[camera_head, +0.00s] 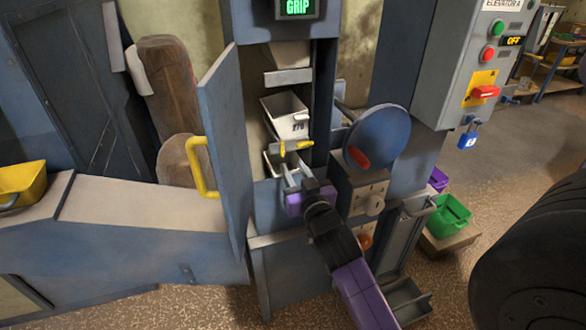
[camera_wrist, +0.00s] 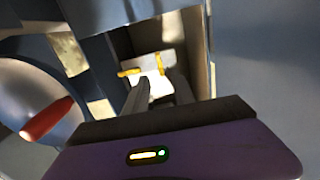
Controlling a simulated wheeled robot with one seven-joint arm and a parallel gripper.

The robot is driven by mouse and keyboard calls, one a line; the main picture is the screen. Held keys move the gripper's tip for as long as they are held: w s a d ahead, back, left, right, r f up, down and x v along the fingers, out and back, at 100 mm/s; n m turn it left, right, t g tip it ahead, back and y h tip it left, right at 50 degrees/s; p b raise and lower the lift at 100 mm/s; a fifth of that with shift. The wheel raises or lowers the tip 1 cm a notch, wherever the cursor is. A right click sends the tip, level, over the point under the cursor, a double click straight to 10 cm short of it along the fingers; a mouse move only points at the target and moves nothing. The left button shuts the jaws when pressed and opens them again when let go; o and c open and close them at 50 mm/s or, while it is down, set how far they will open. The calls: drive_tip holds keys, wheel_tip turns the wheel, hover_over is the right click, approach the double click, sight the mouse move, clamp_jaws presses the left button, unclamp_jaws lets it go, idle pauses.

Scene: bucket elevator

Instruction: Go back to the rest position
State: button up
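My gripper (camera_head: 293,147) reaches into the open door of the blue elevator casing. In the wrist view the gripper (camera_wrist: 145,68) also shows a gap, with a pale surface beyond. A white bucket marked with a number (camera_head: 285,112) hangs just above the fingertips. Another pale bucket (camera_head: 272,164) is at finger height, partly hidden by the fingers; I cannot tell whether they touch it.
The casing door (camera_head: 222,150) with its yellow handle (camera_head: 201,168) stands open on the left. A round blue cover (camera_head: 378,137) with a red handle is close on the right. A grey control box (camera_head: 470,60) reads OFF and has a blue padlock (camera_head: 467,140). A green bin (camera_head: 449,216) is on the right.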

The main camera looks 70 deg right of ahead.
idle(0.4)
drive_tip(key=s+a+n+t+y, duration=0.2)
drive_tip(key=a+n+t+y, duration=0.1)
drive_tip(key=a, duration=0.8)
drive_tip(key=s+a+n+t+y, duration=0.2)
drive_tip(key=a+n+y, duration=0.1)
drive_tip(key=a, duration=0.8)
drive_tip(key=s+a+f+n+g+y, duration=0.1)
drive_tip(key=s+a+f+n+y, duration=0.1)
drive_tip(key=s+a+y, duration=0.2)
drive_tip(key=s+a+f+n+y, duration=0.2)
drive_tip(key=s+a+y, duration=0.1)
drive_tip(key=s+a, duration=0.6)
drive_tip(key=shift+s+a+f+g+y, duration=0.35)
drive_tip(key=shift+a+f+g+y, duration=0.05)
drive_tip(key=shift+a, duration=0.4)
